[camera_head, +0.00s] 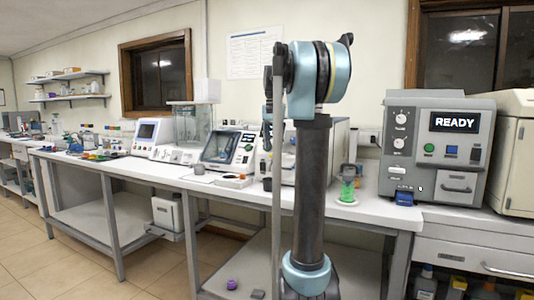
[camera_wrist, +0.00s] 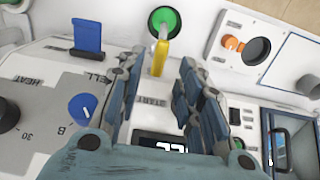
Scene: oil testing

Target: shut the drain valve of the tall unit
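In the wrist view, a yellow lever (camera_wrist: 160,57) sticks out from the front of a pale unit with a "START" label. I take it for the drain valve handle; whether the valve is open or shut I cannot tell. A round green-filled cup (camera_wrist: 163,20) is by the lever's outer end. My gripper (camera_wrist: 160,64) is open, its dark fingers apart on either side of the lever, with gaps showing.
In the wrist view, a grey panel with a blue knob (camera_wrist: 82,109) and a blue block (camera_wrist: 88,37) are left; an orange knob (camera_wrist: 232,44) is right. In the head view, the READY unit (camera_head: 437,145) stands right of the cup.

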